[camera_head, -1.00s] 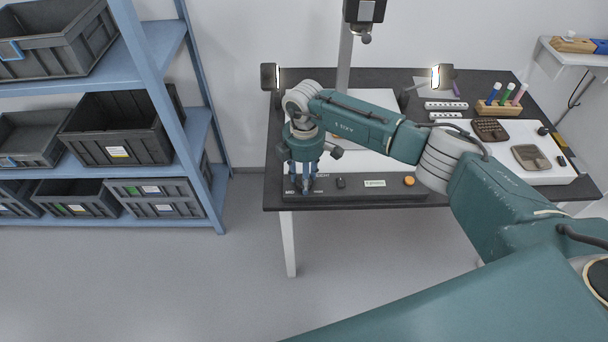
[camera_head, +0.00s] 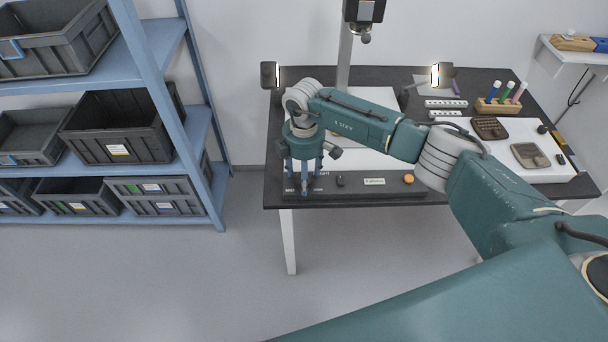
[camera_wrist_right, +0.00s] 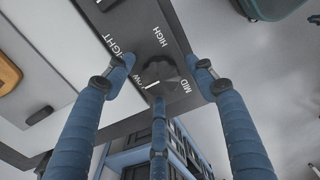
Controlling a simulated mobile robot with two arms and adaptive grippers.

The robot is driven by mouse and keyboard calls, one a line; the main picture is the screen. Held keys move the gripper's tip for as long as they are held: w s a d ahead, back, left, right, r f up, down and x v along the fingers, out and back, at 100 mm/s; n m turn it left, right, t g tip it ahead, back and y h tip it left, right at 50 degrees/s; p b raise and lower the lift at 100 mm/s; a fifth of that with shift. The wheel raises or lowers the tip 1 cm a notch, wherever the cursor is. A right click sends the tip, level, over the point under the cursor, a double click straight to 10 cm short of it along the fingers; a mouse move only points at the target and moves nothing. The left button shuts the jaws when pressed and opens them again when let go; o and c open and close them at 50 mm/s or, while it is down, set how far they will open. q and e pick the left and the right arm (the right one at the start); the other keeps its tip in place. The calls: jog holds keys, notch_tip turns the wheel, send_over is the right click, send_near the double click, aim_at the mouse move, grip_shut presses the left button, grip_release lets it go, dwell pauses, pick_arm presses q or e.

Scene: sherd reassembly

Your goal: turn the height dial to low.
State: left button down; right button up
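The height dial (camera_wrist_right: 160,75) is a dark knob on a dark panel, seen in the right wrist view. White words HIGH and MID stand beside it; a third label is partly hidden, with only its last letters showing. My right gripper (camera_head: 304,183) is over the left end of the control panel (camera_head: 374,190) at the table's front edge. Its blue fingers, also in the right wrist view (camera_wrist_right: 163,80), are spread around the dial with gaps visible. The dial is mostly hidden by the fingers in the head view. My left gripper is not in view.
The panel also carries a small black control (camera_head: 340,181), a green-lettered label (camera_head: 374,181) and an orange button (camera_head: 408,179). Brown sherds (camera_head: 490,128) lie on a white board at the right. A blue shelf (camera_head: 205,150) with dark bins stands left of the table.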

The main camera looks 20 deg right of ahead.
notch_tip(320, 180, up, 12)
dwell(0.6)
